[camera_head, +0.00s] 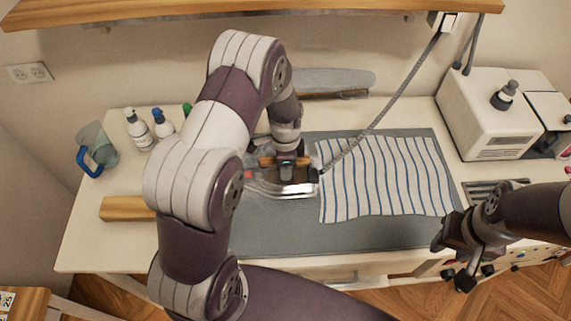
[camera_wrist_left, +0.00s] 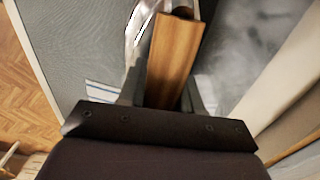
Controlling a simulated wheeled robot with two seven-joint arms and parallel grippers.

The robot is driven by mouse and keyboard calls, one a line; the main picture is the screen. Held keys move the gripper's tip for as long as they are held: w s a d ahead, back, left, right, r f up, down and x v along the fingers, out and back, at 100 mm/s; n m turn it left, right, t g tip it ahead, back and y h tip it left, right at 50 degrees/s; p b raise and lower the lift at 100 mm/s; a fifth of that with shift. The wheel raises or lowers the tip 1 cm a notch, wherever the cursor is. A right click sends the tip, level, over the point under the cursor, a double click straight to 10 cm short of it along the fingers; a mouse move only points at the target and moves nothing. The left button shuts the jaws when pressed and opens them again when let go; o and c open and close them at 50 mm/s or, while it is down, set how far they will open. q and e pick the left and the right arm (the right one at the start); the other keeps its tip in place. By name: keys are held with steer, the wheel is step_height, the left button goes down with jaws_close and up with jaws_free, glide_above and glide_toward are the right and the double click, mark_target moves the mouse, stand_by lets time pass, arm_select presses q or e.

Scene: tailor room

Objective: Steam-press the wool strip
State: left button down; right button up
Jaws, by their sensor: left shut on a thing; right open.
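My left gripper (camera_head: 287,164) is shut on the wooden handle (camera_wrist_left: 176,58) of a steam iron (camera_head: 284,188). The iron is at the left edge of a white cloth with blue stripes (camera_head: 385,178); whether its sole touches the surface is unclear. Pale steam (camera_wrist_left: 235,45) shows beside the handle in the left wrist view. The cloth lies nearly flat on a grey pressing mat (camera_head: 290,237). I see no separate wool strip; anything under the cloth is hidden. My right gripper (camera_head: 453,255) is open and empty near the table's front right.
A grey hose (camera_head: 385,98) runs from the iron to the wall bracket. A white machine (camera_head: 495,115) stands at the back right. Bottles (camera_head: 139,130), a blue-handled jug (camera_head: 98,148) and a wooden block (camera_head: 124,208) are at the left. The mat's front is clear.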

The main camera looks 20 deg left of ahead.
arm_select(q)
steer(key=shift+w, duration=0.15)
steer(key=shift+w+a+b, duration=0.2)
steer(key=shift+w+a, duration=0.15)
steer(key=shift+w, duration=0.3)
steer(key=shift+w+a+b, duration=0.15)
steer(key=shift+w+a, duration=0.2)
steer(key=shift+w, duration=0.3)
steer(key=shift+a, duration=0.1)
steer(key=shift+s+a, duration=0.35)
steer(key=shift+a, duration=0.25)
steer(key=shift+s+a, duration=0.35)
steer(key=shift+a, duration=0.25)
steer(key=shift+s+a+p, duration=0.25)
steer(key=shift+s+a, duration=0.1)
steer(key=shift+a, duration=0.35)
steer(key=shift+s+a+p, duration=0.2)
steer(key=shift+s+a, duration=0.1)
steer(key=shift+a, duration=0.4)
steer(key=shift+s+a+r+p, duration=0.1)
steer(key=shift+s+a, duration=0.3)
steer(key=shift+a, duration=0.5)
steer(key=shift+s+a+f+p, duration=0.1)
steer(key=shift+s+a, duration=0.35)
steer(key=shift+a, duration=0.5)
steer(key=shift+s+a+r+p, duration=0.1)
steer(key=shift+s+a, duration=0.3)
steer(key=shift+a, duration=0.5)
steer(key=shift+s+d, duration=0.1)
steer(key=shift+s, duration=0.05)
